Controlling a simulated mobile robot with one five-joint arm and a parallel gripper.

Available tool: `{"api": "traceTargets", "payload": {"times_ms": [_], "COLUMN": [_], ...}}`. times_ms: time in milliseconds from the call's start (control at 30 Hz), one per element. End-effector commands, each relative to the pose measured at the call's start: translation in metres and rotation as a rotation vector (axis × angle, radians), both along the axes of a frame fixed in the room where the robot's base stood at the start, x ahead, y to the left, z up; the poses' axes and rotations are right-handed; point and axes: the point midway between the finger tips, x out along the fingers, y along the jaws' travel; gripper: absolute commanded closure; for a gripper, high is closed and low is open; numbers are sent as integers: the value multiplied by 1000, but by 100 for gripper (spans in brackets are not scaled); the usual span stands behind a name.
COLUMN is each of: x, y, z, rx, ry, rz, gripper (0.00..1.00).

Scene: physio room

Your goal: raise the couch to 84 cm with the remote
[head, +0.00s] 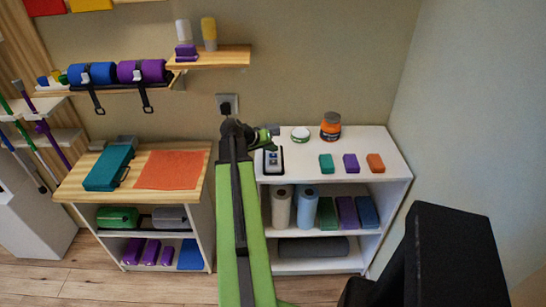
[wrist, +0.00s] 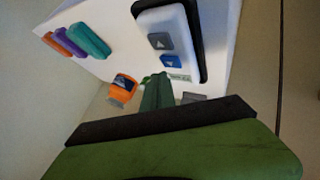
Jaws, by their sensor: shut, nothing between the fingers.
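The remote (head: 272,160) lies on the white shelf unit's top, at its left end, in a dark holder or on a dark backing. In the wrist view the remote (wrist: 176,22) is white, with a grey up-arrow button (wrist: 160,41), a blue down-arrow button (wrist: 171,61) and a small pale display or label too blurred to read. My gripper (head: 272,133) is shut and empty, just behind the remote in the head view. In the wrist view my gripper (wrist: 157,82) points toward the remote's button end; I cannot tell whether it touches. The couch is not in view.
An orange jar (head: 330,129) and a white-lidded tub (head: 300,134) stand behind on the white shelf unit (head: 385,150). Green, purple and orange blocks (head: 350,163) lie to the right. A wooden-topped cabinet (head: 130,185) is left. A wall shelf (head: 225,58) hangs above.

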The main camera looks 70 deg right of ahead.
Motion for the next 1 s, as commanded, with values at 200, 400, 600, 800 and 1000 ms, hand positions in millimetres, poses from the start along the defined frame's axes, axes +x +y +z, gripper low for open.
{"api": "traceTargets", "payload": {"times_ms": [200, 400, 600, 800, 1000], "x": [0, 0, 0, 1, 3], "y": [0, 0, 0, 0, 0], "z": [0, 0, 0, -6, -9], "rx": [0, 0, 0, 0, 0], "ry": [0, 0, 0, 0, 0], "rz": [0, 0, 0, 0, 0], "gripper": [100, 100, 100, 100, 100]}}
